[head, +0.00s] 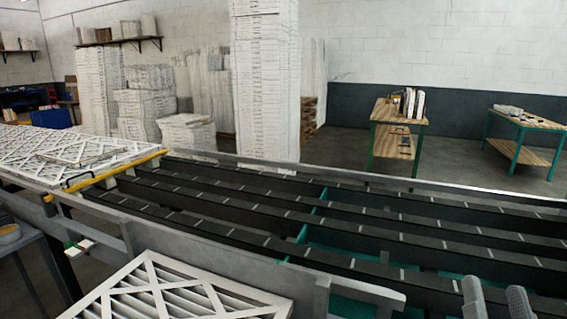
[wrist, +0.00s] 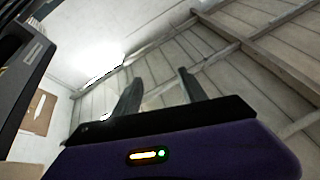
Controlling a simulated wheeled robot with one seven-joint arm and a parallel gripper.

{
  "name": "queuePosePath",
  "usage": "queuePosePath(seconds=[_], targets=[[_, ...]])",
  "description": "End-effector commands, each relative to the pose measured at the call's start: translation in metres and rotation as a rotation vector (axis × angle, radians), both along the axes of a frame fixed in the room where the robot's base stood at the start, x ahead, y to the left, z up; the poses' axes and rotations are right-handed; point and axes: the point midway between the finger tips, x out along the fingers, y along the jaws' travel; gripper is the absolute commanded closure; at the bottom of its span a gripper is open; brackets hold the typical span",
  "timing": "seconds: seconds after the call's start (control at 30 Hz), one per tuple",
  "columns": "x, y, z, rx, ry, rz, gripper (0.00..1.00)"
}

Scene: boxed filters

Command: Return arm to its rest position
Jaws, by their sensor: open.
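My gripper (head: 496,297) shows at the bottom right corner of the head view as two grey ribbed fingertips pointing up, with a clear gap between them. In the wrist view my gripper (wrist: 158,92) shows two dark fingers apart, with nothing between them. Behind them are the pale panelled ceiling and its beams (wrist: 225,35), so the gripper points upward. The rest of my arm is out of the head view. In the head view the fingers stand in front of the conveyor's near right part.
A conveyor with dark rails (head: 300,215) crosses the view. White framed filters (head: 85,160) lie at its left end by a yellow bar (head: 110,172). Another filter (head: 165,290) is near front. Tall stacks of boxed filters (head: 265,90) and wooden workbenches (head: 397,140) stand behind.

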Motion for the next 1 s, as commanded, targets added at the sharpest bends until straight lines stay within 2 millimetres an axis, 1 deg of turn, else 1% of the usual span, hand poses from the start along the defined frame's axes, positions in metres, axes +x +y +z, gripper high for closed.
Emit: queuePosePath(seconds=[0.03, 0.17, 0.2, 0.27, 0.3, 0.47, 0.7, 0.8, 0.9, 1.0], targets=[[-0.012, 0.004, -0.02, 0.027, 0.03, -0.005, 0.5], [-0.045, 0.012, -0.059, 0.063, 0.096, -0.02, 0.5], [-0.055, 0.016, -0.071, 0.066, 0.12, -0.021, 0.5], [-0.072, 0.021, -0.088, 0.068, 0.159, -0.021, 0.5], [-0.083, 0.025, -0.099, 0.064, 0.189, -0.018, 0.5], [-0.131, 0.04, -0.14, 0.02, 0.322, 0.008, 0.5], [-0.208, 0.058, -0.198, -0.09, 0.58, 0.1, 0.5], [-0.235, 0.062, -0.214, -0.117, 0.668, 0.145, 0.5], [-0.254, 0.067, -0.225, -0.136, 0.726, 0.186, 0.5], [-0.265, 0.072, -0.23, -0.144, 0.755, 0.221, 0.5]])
